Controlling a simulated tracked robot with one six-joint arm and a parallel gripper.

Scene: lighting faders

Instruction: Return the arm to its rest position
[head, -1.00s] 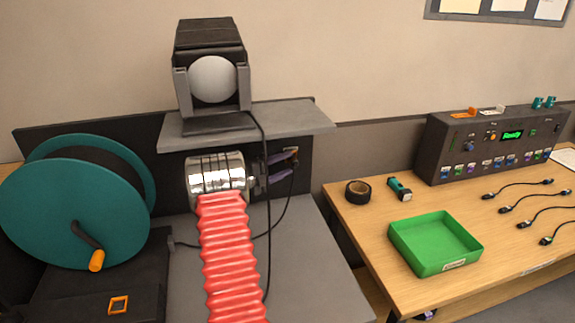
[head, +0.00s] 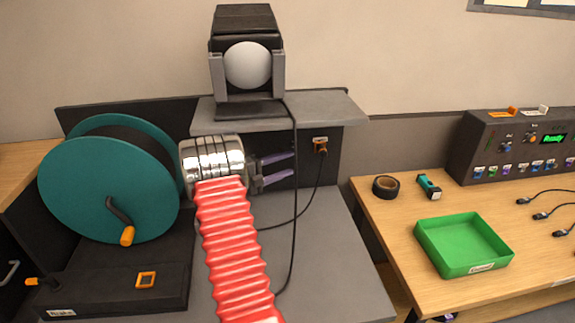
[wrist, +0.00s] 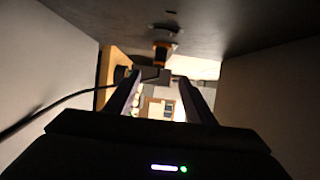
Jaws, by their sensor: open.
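My gripper (head: 294,164) is open, with its two purple fingers spread and nothing between them. It points right, beneath the grey shelf, and stands a short gap left of an orange plug (head: 321,149) in a wall socket. A black cable hangs from the plug. In the wrist view my gripper (wrist: 158,78) also shows both fingers apart, with the plug and socket (wrist: 163,48) beyond the tips. My arm, a shiny ringed wrist and red ribbed sleeve, reaches forward over the grey worktop.
The grey shelf (head: 340,108) with a spotlight (head: 248,70) sits above my gripper. A teal cable reel (head: 95,195) stands close left of my arm. A loose cable (head: 293,220) hangs beside my sleeve. A wooden table with a green tray (head: 430,248) and control desk (head: 480,135) is at right.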

